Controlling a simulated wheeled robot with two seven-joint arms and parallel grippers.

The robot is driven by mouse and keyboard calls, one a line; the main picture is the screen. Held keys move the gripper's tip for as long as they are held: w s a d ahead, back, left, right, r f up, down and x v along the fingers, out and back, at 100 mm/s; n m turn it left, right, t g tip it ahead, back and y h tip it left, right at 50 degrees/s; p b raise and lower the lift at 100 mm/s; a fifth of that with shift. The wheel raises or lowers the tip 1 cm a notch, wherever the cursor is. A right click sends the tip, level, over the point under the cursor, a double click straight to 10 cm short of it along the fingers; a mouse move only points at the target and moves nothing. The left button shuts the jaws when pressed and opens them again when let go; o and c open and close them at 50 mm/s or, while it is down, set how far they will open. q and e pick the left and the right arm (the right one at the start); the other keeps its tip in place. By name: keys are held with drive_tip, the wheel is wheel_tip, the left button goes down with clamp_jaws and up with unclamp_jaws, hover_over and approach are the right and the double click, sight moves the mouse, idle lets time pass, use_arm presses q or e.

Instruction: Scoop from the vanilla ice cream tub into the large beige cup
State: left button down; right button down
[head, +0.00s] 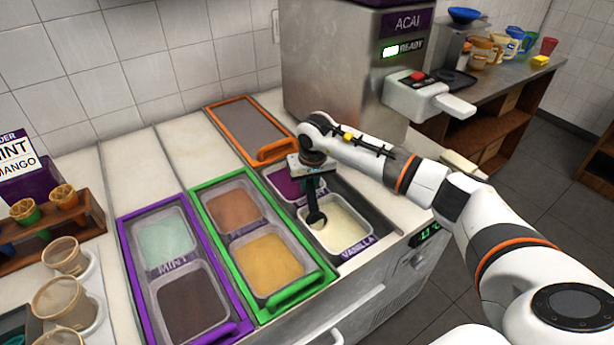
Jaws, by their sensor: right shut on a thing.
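The vanilla ice cream tub (345,230) is set in the counter, with cream-white contents and a VANILLA label on its front. My right gripper (313,178) is above the tub's back left, shut on a dark scoop (316,208). The scoop points down and its round head is at the left part of the vanilla; I cannot tell how deep it is. Beige cups stand at the left: one at the back (64,256) and a larger-looking one nearer (58,302). Another is cut by the bottom edge. I cannot tell which is the large one. My left gripper is out of view.
A purple-framed well (124,240) holds mint and dark brown tubs. A green-framed well (198,200) holds brown and yellow-orange tubs. An orange-framed lid (250,130) lies behind. The acai machine (335,75) stands at the back; a cone rack (85,225) is at left.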

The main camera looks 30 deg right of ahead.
drive_tip(key=shift+s+d+r+p, duration=0.1)
drive_tip(key=shift+s+d+p, duration=0.1)
drive_tip(key=shift+s+p, duration=1.5)
drive_tip(key=shift+s+d+r+p, duration=0.15)
drive_tip(key=shift+s+p, duration=1)
drive_tip(key=shift+s, duration=0.9)
drive_tip(key=w+r+g+p, duration=0.1)
drive_tip(key=w+r, duration=0.3)
drive_tip(key=r, duration=0.5)
drive_tip(key=shift+w+r+g+y, duration=0.2)
drive_tip(key=shift+g+y, duration=0.1)
drive_tip(key=shift+g, duration=0.5)
drive_tip(key=shift+s, duration=0.1)
